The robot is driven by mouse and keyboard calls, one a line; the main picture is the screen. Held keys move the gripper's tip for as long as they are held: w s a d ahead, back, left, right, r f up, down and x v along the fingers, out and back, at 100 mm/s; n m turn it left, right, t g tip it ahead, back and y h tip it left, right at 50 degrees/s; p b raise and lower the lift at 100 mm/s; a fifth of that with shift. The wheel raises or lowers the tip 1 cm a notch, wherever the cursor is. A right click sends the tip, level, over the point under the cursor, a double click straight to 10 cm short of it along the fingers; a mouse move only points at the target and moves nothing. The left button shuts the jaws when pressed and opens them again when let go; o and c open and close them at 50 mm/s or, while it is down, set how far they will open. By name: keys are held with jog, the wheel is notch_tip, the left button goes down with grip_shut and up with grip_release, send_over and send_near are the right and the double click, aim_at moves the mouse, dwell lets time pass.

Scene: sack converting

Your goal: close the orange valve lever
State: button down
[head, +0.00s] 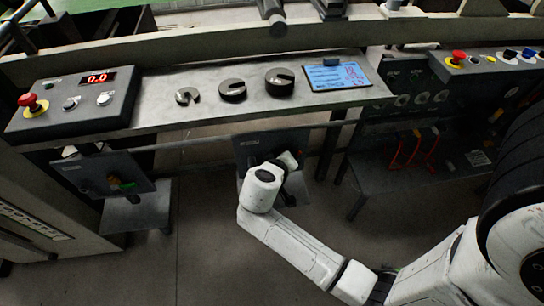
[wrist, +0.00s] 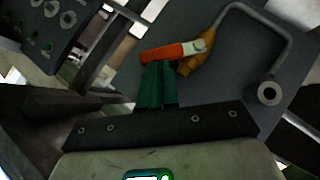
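The orange valve lever (wrist: 168,52) shows in the wrist view, extending left from a light pivot on a brass valve body (wrist: 195,57). It lies at a clear angle to the valve body and the bent grey pipe (wrist: 285,35), which are mounted on a dark grey panel (wrist: 225,82). My gripper (wrist: 157,66) has its green fingers side by side with no clear gap, tips at the lever's lower edge. I cannot tell whether they touch it. In the head view my arm hides the lever and gripper in front of a panel (head: 262,142).
A table (head: 215,122) with dark slotted discs (head: 233,90) and a blue board (head: 337,76) stands above the panel. A control box with a red button (head: 28,100) is at left. Another panel (head: 105,172) hangs below it. Red tubing (head: 415,150) is at right.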

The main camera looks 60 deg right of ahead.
aim_at(301, 152)
jog(key=s+d+m+t+y+p, duration=0.1)
jog(key=s+m+t+y+p, duration=0.1)
jog(key=y, duration=0.1)
jog(key=shift+s+d+f+t, duration=0.15)
jog(key=shift+d+f+t, duration=0.2)
jog(key=shift+f+t, duration=0.05)
jog(key=shift+s+d+f+m+t+y+p, duration=0.35)
jog(key=shift+s+f+m+t+y+p, duration=0.05)
jog(key=shift+f+m+t+y+p, duration=0.25)
jog(key=shift+s+f, duration=0.1)
jog(key=shift+f, duration=0.05)
jog(key=shift+d+r+p, duration=0.1)
jog(key=shift+r+p, duration=1.4)
jog(key=d+r+p+v, duration=0.1)
jog(key=p+v, duration=0.2)
jog(key=v, duration=0.9)
jog(key=shift+d+p, duration=0.2)
jog(key=shift+p, duration=0.15)
